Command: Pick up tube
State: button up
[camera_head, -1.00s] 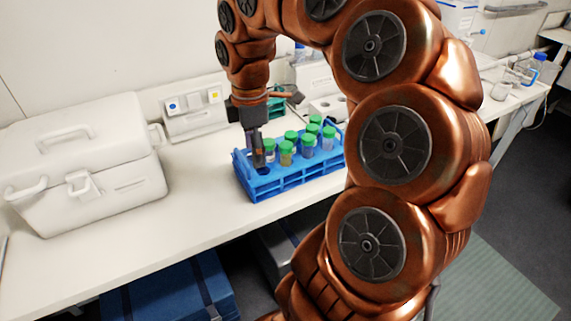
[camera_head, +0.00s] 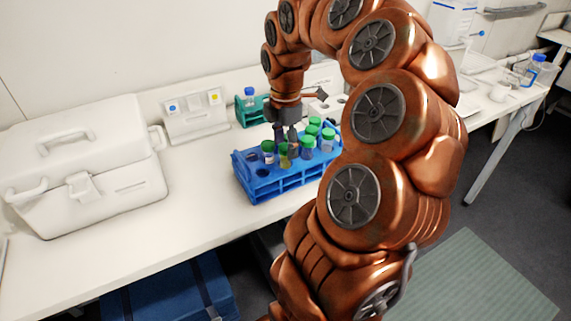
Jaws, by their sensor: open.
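A blue rack (camera_head: 270,187) stands on the white bench and holds several tubes with green caps. One green-capped tube (camera_head: 268,150) stands at the left of the group, and another tube with yellowish contents (camera_head: 285,161) stands beside it. More green-capped tubes (camera_head: 327,140) stand towards the right end. My gripper (camera_head: 286,145) points down over the rack with its fingers open among the tubes. It partly hides the tubes behind it. I cannot tell whether a tube lies between its fingers. The left end of the rack has empty holes.
A white case (camera_head: 85,165) stands on the left of the bench. A white device (camera_head: 194,118) and a teal rack with a blue-capped bottle (camera_head: 249,104) stand behind the blue rack. Glassware (camera_head: 525,75) is at far right. The bench front left of the rack is clear.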

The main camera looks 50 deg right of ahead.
aim_at(285, 164)
jog(key=shift+f+p, duration=0.3)
jog(key=shift+f, duration=1.65)
jog(key=shift+c, duration=0.2)
grip_shut()
